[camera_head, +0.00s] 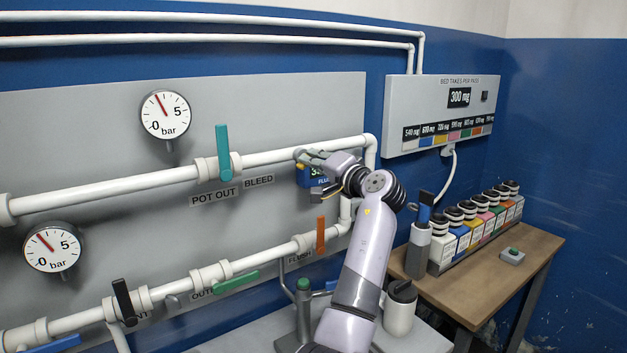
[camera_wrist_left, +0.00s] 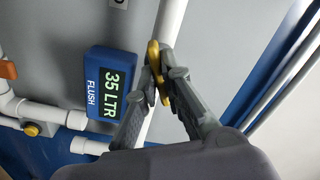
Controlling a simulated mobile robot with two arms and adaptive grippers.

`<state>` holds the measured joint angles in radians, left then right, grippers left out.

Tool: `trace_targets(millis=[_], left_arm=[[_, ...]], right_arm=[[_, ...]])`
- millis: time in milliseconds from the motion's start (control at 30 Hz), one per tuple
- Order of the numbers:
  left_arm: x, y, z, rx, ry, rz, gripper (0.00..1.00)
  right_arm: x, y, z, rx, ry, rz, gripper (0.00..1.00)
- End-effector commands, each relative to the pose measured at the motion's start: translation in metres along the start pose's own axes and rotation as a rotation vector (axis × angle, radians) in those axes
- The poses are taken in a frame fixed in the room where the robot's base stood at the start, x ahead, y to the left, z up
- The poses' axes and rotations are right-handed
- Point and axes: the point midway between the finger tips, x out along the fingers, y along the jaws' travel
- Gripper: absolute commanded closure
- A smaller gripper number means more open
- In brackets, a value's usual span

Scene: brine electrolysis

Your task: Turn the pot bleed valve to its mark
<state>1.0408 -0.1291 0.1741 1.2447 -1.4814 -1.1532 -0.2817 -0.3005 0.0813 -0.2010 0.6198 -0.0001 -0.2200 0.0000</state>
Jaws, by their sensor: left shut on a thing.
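The pot bleed valve shows in the left wrist view as a yellow handle (camera_wrist_left: 153,58) on a white pipe (camera_wrist_left: 170,22). My left gripper (camera_wrist_left: 156,82) has its fingers closed around this handle. In the head view my left gripper (camera_head: 303,156) is at the upper pipe, right of the BLEED label (camera_head: 259,181), and hides most of the valve. I cannot make out the mark in either view. My right gripper is not in view.
A blue FLUSH meter (camera_wrist_left: 111,82) reading 35 LTR sits close beside the fingers. A teal POT OUT handle (camera_head: 222,152) stands upright left of the gripper, and an orange handle (camera_head: 320,235) is below. A wooden table (camera_head: 480,280) with several bottles is at the right.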

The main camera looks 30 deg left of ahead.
Motion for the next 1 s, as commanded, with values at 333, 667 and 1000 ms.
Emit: trace_targets(millis=[333,667,1000], left_arm=[[0.0,0.008,0.004,-0.329,-0.004,0.005,1.0],[0.0,0.007,0.003,-0.64,-0.006,0.005,1.0],[0.0,0.006,0.002,-0.916,-0.009,0.005,1.0]], right_arm=[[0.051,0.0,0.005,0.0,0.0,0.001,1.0],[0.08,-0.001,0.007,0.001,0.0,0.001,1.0],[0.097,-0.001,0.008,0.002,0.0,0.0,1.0]])
